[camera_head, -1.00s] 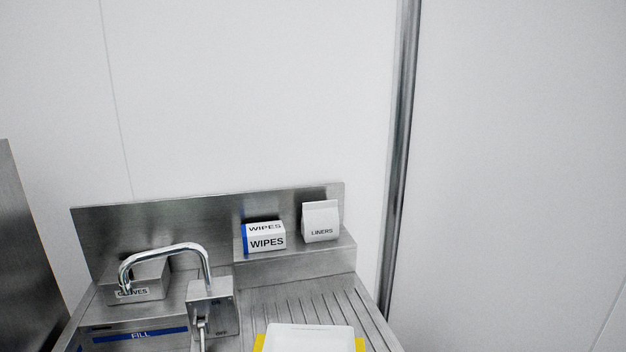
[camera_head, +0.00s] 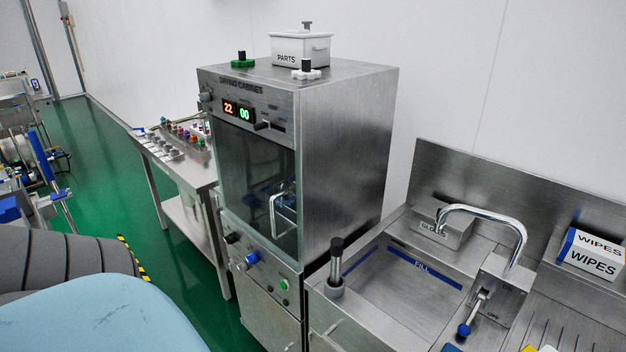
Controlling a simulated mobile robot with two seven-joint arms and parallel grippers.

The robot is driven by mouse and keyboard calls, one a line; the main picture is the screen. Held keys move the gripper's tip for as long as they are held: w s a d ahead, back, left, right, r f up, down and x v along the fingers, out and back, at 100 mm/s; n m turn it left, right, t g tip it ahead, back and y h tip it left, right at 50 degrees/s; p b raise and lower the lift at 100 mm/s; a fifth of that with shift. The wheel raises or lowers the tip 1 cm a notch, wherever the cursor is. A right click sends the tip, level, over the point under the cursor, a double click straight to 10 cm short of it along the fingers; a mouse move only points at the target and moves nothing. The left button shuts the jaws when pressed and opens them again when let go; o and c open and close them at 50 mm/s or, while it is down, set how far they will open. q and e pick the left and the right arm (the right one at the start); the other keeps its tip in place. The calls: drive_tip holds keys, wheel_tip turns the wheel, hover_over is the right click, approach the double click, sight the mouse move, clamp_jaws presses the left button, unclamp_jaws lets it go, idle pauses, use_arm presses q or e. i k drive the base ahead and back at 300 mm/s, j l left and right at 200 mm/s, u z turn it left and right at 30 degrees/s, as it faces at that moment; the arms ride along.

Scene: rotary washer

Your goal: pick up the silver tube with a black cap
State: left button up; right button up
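An upright silver tube with a black cap (camera_head: 336,263) shows in the head view, at the left front corner of the sink. Its lower end meets a grey collar on the rim; I cannot tell whether it is loose or fixed. Smaller black-topped pieces stand on the drying cabinet, one on a green base (camera_head: 242,60) and one on a white base (camera_head: 306,71). Neither of my grippers is in view.
The steel drying cabinet (camera_head: 345,150) stands left of the sink basin (camera_head: 400,285). A faucet (camera_head: 490,211) arches over the basin; a wipes box (camera_head: 592,254) is at right. A side table (camera_head: 160,150) holds small coloured items. Green floor (camera_head: 110,190) shows at left.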

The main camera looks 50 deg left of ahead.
sight(336, 250)
drive_tip(key=u, duration=1.45)
